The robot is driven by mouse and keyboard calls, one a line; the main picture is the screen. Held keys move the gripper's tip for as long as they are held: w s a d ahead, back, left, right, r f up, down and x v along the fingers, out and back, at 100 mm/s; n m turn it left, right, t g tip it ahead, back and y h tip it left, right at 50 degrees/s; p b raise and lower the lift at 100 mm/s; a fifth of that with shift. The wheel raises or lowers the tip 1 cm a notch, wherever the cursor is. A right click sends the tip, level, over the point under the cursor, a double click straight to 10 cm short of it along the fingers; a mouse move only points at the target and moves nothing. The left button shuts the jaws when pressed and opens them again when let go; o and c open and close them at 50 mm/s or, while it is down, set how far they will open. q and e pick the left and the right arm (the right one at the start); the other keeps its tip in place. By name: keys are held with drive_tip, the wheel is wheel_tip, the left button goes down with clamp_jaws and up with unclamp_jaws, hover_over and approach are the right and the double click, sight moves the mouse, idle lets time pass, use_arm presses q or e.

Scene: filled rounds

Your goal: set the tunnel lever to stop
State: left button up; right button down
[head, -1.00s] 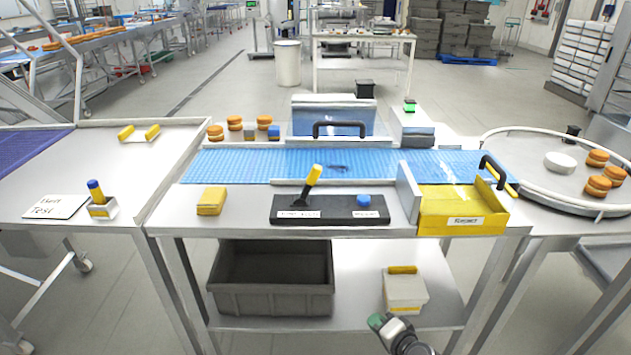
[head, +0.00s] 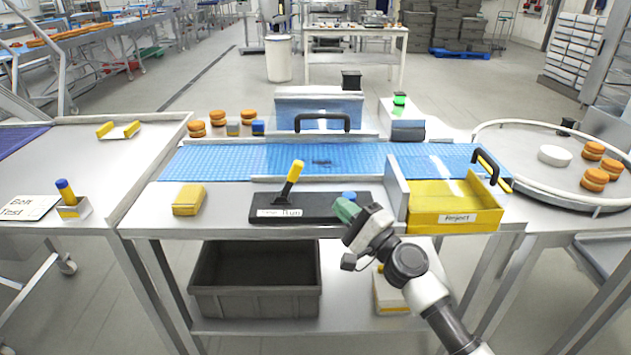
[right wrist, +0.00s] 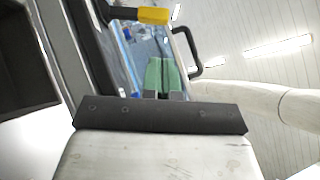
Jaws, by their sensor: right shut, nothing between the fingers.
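The lever (head: 294,171) has a yellow grip on a dark stem and leans to the upper right. It stands on a black panel (head: 322,204) in front of the blue belt. A white label (head: 279,212) sits below it; "Run" seems readable at its right end, the rest is too small. My right gripper (head: 345,209), with green fingertips, is shut and empty over the panel's right part, apart from the lever. It partly hides the blue button (head: 349,195). The right wrist view shows the fingertips (right wrist: 163,76) and a yellow grip (right wrist: 153,15) above them. My left gripper is out of view.
A yellow block (head: 188,199) lies to the left. The blue belt (head: 225,162) runs behind, under a clear tunnel cover with a black handle (head: 322,118).

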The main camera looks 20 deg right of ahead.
sight(302, 168)
drive_tip(key=p+x, duration=0.1)
drive_tip(key=x, duration=0.9)
drive_tip(key=shift+p, duration=0.3)
drive_tip(key=shift+a+r+p, duration=0.15)
drive_tip(key=shift+r+p, duration=0.1)
drive_tip(key=shift+p, duration=0.35)
drive_tip(key=shift+a+r+n+g+p, duration=0.15)
drive_tip(key=shift+n+g+p, duration=0.3)
drive_tip(key=shift+p, duration=0.3)
drive_tip(key=w+a+r+n+g+h+p, duration=0.1)
drive_tip(key=a+n+g+p, duration=0.3)
drive_tip(key=p, duration=1.1)
drive_tip(key=shift+w+a+r+n+h, duration=0.4)
drive_tip(key=shift+w+a+r, duration=0.2)
drive_tip(key=shift+a, duration=1.25)
drive_tip(key=shift+p, duration=0.3)
